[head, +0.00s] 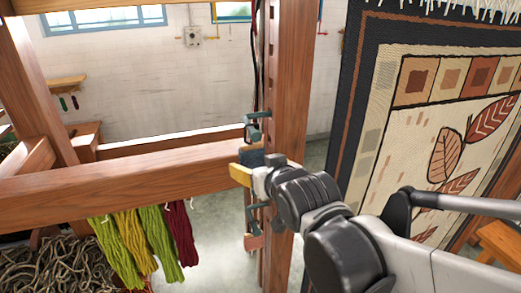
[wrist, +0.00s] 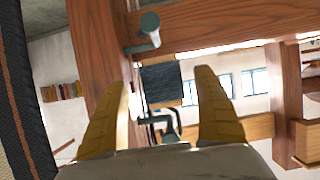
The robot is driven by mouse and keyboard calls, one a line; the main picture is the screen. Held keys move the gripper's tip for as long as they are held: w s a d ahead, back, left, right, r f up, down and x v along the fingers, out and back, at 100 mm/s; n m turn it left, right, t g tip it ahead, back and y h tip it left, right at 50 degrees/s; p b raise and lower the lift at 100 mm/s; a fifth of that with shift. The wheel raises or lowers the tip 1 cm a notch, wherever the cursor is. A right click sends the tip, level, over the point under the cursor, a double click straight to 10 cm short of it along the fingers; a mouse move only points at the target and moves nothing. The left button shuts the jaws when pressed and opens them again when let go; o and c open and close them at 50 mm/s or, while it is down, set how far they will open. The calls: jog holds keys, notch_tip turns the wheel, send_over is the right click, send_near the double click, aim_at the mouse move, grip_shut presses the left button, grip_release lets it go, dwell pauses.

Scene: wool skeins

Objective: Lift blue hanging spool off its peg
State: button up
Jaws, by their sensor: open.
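The dark blue spool (head: 250,158) hangs at the wooden post in the head view, partly hidden by my gripper (head: 242,173). In the wrist view the blue spool (wrist: 160,84) shows between the two yellow fingers of my gripper (wrist: 161,76). The fingers are apart with a gap on each side of it, and nothing is held. The spool seems to be at or just beyond the fingertips; I cannot tell the exact depth. A teal peg (wrist: 148,28) shows on the post near it. How the spool sits on its peg is hidden.
The wooden post (head: 290,90) and crossbeam (head: 120,178) stand close to my gripper. Another teal peg (head: 256,115) is above, and an orange-red piece (head: 254,241) hangs below. Green, yellow and dark red skeins (head: 155,240) hang left. A leaf-patterned rug (head: 430,130) is at right.

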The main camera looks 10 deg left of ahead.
aim_at(253, 164)
jog(key=shift+p+x, duration=0.75)
jog(key=shift+x, duration=2)
jog(key=shift+s, duration=0.2)
jog(key=c, duration=1.3)
